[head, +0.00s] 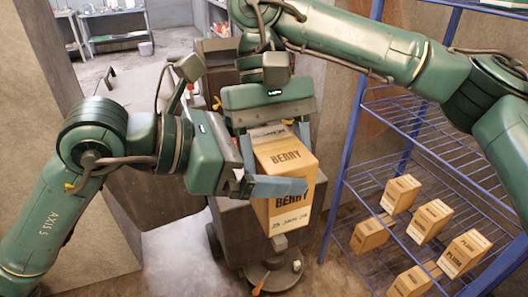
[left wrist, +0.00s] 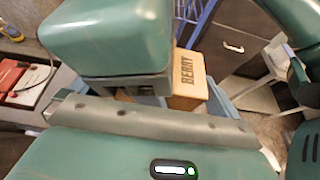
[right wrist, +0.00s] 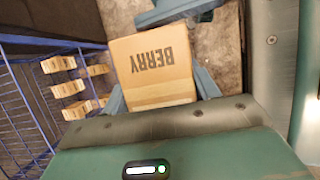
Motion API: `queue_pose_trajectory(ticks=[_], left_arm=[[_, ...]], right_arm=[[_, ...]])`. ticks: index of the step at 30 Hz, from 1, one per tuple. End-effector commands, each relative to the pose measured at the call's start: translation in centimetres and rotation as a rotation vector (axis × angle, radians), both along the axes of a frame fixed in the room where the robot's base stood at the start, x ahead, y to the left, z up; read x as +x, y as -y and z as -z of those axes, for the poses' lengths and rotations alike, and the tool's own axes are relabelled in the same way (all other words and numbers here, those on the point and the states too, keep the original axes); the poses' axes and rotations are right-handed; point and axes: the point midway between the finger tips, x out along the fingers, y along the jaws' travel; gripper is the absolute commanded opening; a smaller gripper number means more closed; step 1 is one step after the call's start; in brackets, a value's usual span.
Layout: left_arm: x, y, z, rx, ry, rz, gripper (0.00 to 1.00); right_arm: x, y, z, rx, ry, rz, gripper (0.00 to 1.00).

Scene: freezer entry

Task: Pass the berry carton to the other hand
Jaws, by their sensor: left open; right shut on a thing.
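The berry carton (head: 287,212) is a tan box with dark BERRY lettering, held in the air near the middle of the head view. My right gripper (head: 276,142) is shut on it from behind and above; the right wrist view shows the carton (right wrist: 152,65) between its two fingers. My left gripper (head: 278,186) is open and comes in from the left. One of its fingers crosses in front of the carton's near side; its other finger is hidden. The left wrist view shows part of the carton (left wrist: 187,82) beyond the gripper body. Whether the left finger touches it I cannot tell.
A blue wire rack (head: 375,165) stands at the right with several tan cartons, one marked PLUM (head: 465,253), on its lower shelves.

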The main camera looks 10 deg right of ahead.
Motion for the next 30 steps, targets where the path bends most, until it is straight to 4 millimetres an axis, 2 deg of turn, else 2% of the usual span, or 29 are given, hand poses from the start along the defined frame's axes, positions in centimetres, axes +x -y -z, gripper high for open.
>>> queue_pose_trajectory(ticks=[2,19,20,28,30], left_arm=[[0.0,-0.02,-0.01,0.0,0.0,0.0,1.0],[-0.01,-0.06,-0.04,0.0,-0.001,0.0,0.54],[-0.01,-0.05,-0.18,-0.004,0.002,0.0,0.53],[-0.01,-0.05,-0.17,-0.004,0.002,-0.001,0.53],[-0.01,-0.05,-0.17,-0.004,0.002,0.0,0.53]], right_arm=[[0.0,-0.01,-0.09,0.001,0.001,-0.001,0.23],[0.0,0.01,-0.09,0.001,0.001,-0.001,0.23],[0.01,0.01,-0.09,0.001,0.001,-0.001,0.61],[0.0,0.01,-0.05,0.0,0.001,0.0,0.84],[0.01,0.0,-0.04,0.0,0.0,0.0,0.85]])
